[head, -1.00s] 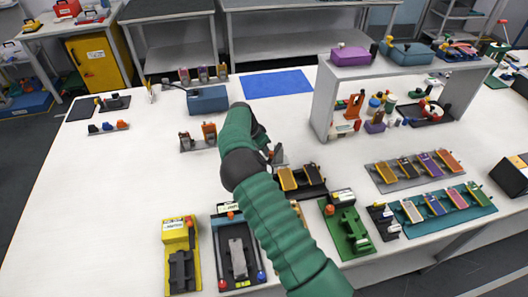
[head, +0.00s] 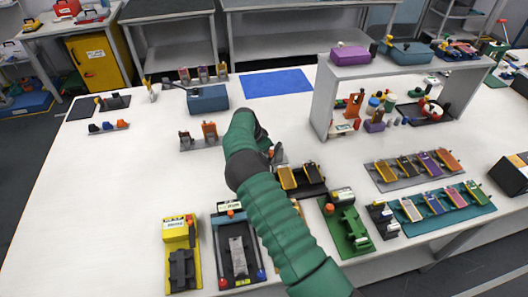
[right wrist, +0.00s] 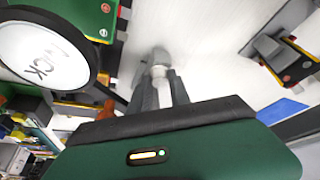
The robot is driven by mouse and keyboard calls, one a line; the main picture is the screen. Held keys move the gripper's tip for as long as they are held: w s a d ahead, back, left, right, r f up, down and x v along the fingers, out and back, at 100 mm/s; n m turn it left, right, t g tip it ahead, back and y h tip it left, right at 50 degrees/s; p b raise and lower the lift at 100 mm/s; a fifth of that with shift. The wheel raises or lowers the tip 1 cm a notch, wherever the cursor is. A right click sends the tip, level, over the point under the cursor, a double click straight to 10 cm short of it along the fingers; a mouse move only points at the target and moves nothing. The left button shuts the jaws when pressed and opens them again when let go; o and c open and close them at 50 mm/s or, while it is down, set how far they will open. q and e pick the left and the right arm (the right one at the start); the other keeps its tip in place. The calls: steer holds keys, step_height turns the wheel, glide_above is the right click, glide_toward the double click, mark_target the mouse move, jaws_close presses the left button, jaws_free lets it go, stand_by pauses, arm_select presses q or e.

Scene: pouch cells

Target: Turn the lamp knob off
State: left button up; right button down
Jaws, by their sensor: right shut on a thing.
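My right arm comes in from the bottom of the head view and reaches over the middle of the white table. Its gripper is mostly hidden behind the arm there. In the right wrist view my right gripper (right wrist: 160,78) is shut on a small grey rounded piece that looks like the knob (right wrist: 158,58). The piece sits between the fingertips, over the white surface. I cannot make out the lamp's marking or the knob's angle. A blue-grey box (head: 207,99) with a thin dark rod stands at the table's back; I cannot tell whether it is the lamp. My left gripper is not in view.
A dark tray with yellow cells (head: 301,180) lies right of my arm. A yellow fixture (head: 181,255) and a green fixture (head: 347,228) stand near the front edge. A grey shelf (head: 322,105) stands at right. The table's left part (head: 100,190) is mostly clear.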

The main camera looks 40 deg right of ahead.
steer(key=n, duration=0.2)
steer(key=n+t, duration=0.1)
steer(key=n, duration=0.1)
steer(key=shift+d+r+t, duration=0.1)
steer(key=shift+t, duration=0.2)
steer(key=c, duration=1.6)
jaws_free()
steer(key=shift+o, duration=0.5)
